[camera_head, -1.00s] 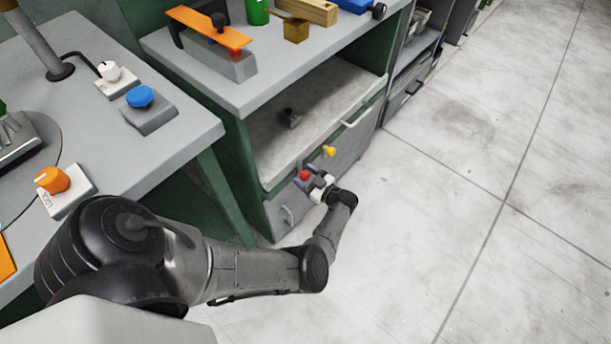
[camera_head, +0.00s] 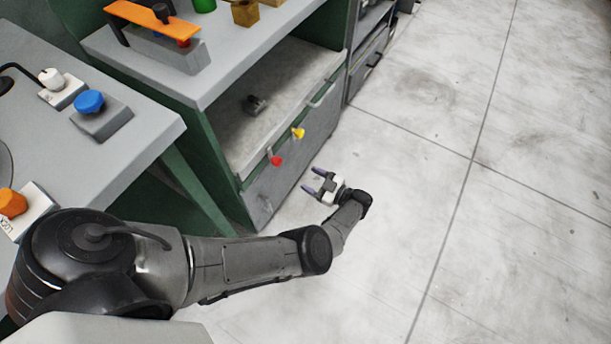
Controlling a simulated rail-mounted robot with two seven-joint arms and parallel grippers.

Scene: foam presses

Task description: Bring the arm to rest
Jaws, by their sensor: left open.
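My left arm (camera_head: 245,268) reaches in from the lower left and stretches to the right over the floor. My left gripper (camera_head: 312,181) is at its end, open and empty, with its two fingers pointing left toward the cabinet. It is apart from the cabinet front, to the right of the red knob (camera_head: 276,160) and below the yellow knob (camera_head: 298,133). My right gripper is not in the view.
A green and grey cabinet (camera_head: 225,80) has an open shelf holding a small dark object (camera_head: 255,104). A grey table (camera_head: 140,120) at left carries a blue button (camera_head: 89,101), a white knob (camera_head: 50,77) and an orange knob (camera_head: 12,203). The floor (camera_head: 440,180) at right is clear.

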